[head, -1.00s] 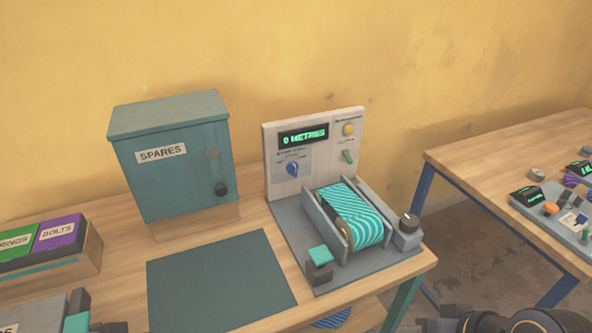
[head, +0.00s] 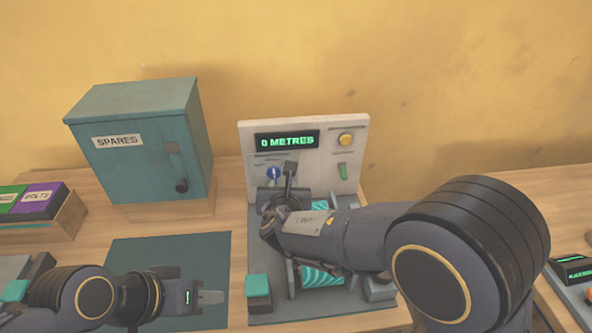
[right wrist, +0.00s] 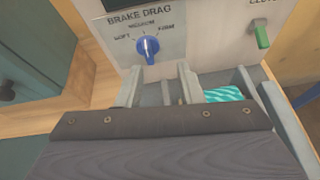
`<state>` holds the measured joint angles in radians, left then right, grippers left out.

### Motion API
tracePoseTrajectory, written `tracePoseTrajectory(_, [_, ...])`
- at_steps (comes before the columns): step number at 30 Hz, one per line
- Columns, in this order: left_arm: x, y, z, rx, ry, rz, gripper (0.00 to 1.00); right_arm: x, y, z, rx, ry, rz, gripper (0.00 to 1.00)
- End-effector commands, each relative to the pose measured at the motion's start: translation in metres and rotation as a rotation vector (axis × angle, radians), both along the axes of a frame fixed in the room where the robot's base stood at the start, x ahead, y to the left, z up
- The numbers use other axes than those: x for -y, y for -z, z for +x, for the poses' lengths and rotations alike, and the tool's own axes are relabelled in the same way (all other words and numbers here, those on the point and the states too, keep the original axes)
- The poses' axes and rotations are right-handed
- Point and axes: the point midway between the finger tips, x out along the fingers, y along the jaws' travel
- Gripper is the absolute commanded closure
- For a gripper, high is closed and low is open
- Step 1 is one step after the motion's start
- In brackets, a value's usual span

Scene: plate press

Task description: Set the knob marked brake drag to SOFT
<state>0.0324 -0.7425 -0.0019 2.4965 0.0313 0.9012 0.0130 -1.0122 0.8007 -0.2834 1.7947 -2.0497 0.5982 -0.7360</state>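The blue brake drag knob (head: 273,174) is on the upright panel under the "0 METRES" display. In the right wrist view the knob (right wrist: 148,50) has its white pointer upward, toward MEDIUM; SOFT is at its left and FIRM at its right. My right gripper (head: 288,177) is in front of the panel. Its two fingers (right wrist: 160,88) are spread with nothing between them, and the knob appears just beyond them, apart. My left gripper (head: 212,297) is low over the dark mat; its finger gap is not clear.
The teal SPARES cabinet (head: 140,140) stands left of the panel. A green switch (head: 343,171) and a yellow button (head: 345,140) are at the panel's right. A teal striped roll (head: 322,277) sits below, partly hidden by my right arm. The dark mat (head: 165,255) is otherwise bare.

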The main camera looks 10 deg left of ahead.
Motion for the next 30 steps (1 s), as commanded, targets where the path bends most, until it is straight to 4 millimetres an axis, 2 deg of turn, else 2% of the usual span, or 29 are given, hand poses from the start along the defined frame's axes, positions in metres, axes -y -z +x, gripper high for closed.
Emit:
tracePoseTrajectory(1, [0.0, 0.0, 0.0, 0.0, 0.0, 0.0, 0.64, -0.013, 0.004, -0.003, 0.017, -0.043, -0.037, 0.66])
tracePoseTrajectory(5, [0.0, -0.002, 0.0, 0.0, 0.0, 0.0, 0.64, -0.024, 0.008, 0.001, 0.035, -0.078, -0.071, 0.66])
tracePoseTrajectory(18, [0.0, -0.015, 0.0, 0.0, 0.0, 0.0, 0.64, -0.038, 0.031, 0.057, 0.033, -0.073, -0.066, 0.66])
tracePoseTrajectory(30, [0.0, -0.016, 0.0, 0.0, 0.0, 0.0, 0.64, -0.04, 0.035, 0.065, 0.032, -0.074, -0.065, 0.68])
